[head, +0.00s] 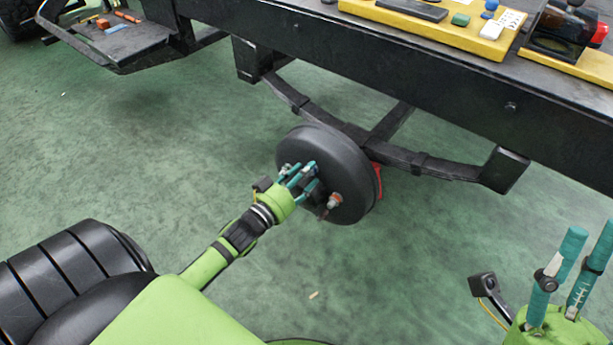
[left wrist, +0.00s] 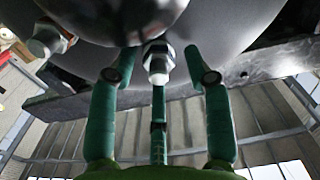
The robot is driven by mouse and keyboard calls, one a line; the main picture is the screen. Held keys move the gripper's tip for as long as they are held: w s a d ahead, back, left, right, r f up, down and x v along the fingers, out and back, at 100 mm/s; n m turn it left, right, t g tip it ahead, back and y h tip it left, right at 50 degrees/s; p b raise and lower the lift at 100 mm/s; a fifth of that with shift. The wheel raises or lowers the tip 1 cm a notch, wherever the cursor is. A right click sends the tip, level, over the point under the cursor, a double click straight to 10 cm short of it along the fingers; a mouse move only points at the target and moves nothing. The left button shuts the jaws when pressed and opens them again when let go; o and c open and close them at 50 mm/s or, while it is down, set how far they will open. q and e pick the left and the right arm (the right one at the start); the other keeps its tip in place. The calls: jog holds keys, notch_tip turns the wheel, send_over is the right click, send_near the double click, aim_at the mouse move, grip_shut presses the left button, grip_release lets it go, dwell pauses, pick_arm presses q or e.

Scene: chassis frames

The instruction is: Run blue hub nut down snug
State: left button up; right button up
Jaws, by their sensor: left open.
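The dark round hub drum (head: 322,150) hangs below the chassis on its axle, and its face fills the top of the left wrist view (left wrist: 225,25). My left gripper (head: 302,174) is at the drum face, fingers open. In the left wrist view a metallic nut on a stud (left wrist: 157,64) lies between the open fingertips (left wrist: 160,54), with no clear contact; its blue colour is not plain there. A second nut on a stud (left wrist: 47,40) shows at the upper left; a stud with a reddish nut (head: 335,201) shows in the head view. My right gripper (head: 590,238) is open and empty.
The black chassis rail (head: 420,75) and leaf spring (head: 425,162) run above and behind the drum. A yellow tray (head: 470,35) with small parts sits on the rail. A side step (head: 115,42) holds tools. The green floor around the drum is largely clear.

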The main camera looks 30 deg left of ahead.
pick_arm(q)
jog(key=shift+w, duration=0.35)
grip_shut()
jog(key=shift+w+r, duration=0.1)
jog(key=shift+r, duration=0.1)
dwell(0.3)
